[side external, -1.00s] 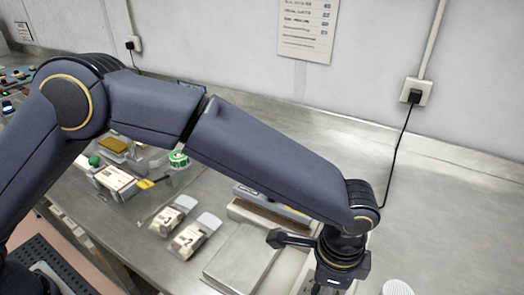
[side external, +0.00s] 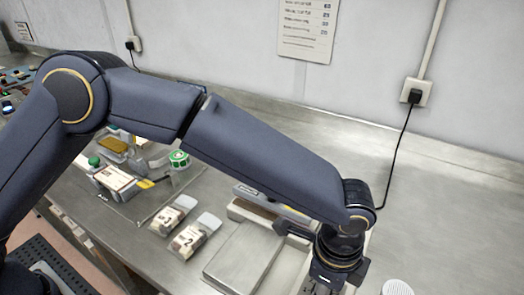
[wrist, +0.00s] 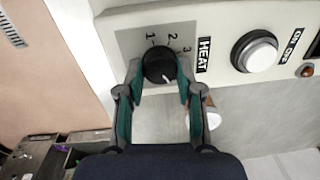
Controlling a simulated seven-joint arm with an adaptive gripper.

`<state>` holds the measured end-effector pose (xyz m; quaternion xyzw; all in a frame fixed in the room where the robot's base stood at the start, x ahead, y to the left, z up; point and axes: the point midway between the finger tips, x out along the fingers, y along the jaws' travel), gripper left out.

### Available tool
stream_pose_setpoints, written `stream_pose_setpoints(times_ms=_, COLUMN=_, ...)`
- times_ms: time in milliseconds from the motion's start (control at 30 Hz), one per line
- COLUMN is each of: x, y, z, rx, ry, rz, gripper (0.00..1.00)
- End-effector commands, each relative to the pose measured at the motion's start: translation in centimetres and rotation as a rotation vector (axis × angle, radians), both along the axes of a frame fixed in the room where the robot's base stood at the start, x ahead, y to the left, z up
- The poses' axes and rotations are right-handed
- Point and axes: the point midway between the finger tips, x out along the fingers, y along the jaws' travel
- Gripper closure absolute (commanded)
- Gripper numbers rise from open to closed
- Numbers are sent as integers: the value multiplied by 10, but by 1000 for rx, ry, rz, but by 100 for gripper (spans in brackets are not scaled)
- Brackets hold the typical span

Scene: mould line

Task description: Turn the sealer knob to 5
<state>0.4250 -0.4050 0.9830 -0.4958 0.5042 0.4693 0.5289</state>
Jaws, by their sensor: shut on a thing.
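The sealer knob (wrist: 159,66) is black and round with a white pointer mark, on a grey dial plate on the sealer's pale panel (wrist: 215,22). Printed digits 1, 2 and 3 show around its upper side; any further digits are hidden. The white mark lies on the lower part of the knob, slightly right of its middle. My gripper (wrist: 160,72) is shut on the knob, one teal-lined finger on each side. In the side external view the sealer (side external: 272,200) stands below my forearm; the knob and fingertips are not visible there.
Right of the knob are a HEAT label (wrist: 204,55), a large white button (wrist: 259,52) and an ON/OFF marking. Two labelled packs (side external: 185,228) lie left of the sealer. A green tape roll (side external: 179,158) stands behind them. The bench at right is mostly clear.

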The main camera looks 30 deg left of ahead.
Motion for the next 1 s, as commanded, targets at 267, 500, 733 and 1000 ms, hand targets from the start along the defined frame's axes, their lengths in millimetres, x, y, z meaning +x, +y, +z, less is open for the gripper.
stream_pose_setpoints(times_ms=267, x=0, y=0, z=0, rx=0, ry=0, rz=1, gripper=45)
stream_pose_setpoints(times_ms=500, x=0, y=0, z=0, rx=0, ry=0, rz=1, gripper=39)
stream_pose_setpoints(times_ms=733, x=0, y=-1, z=11, rx=-2, ry=-2, rz=2, gripper=39)
stream_pose_setpoints(times_ms=1000, x=-3, y=-1, z=68, rx=-4, ry=-4, rz=2, gripper=39)
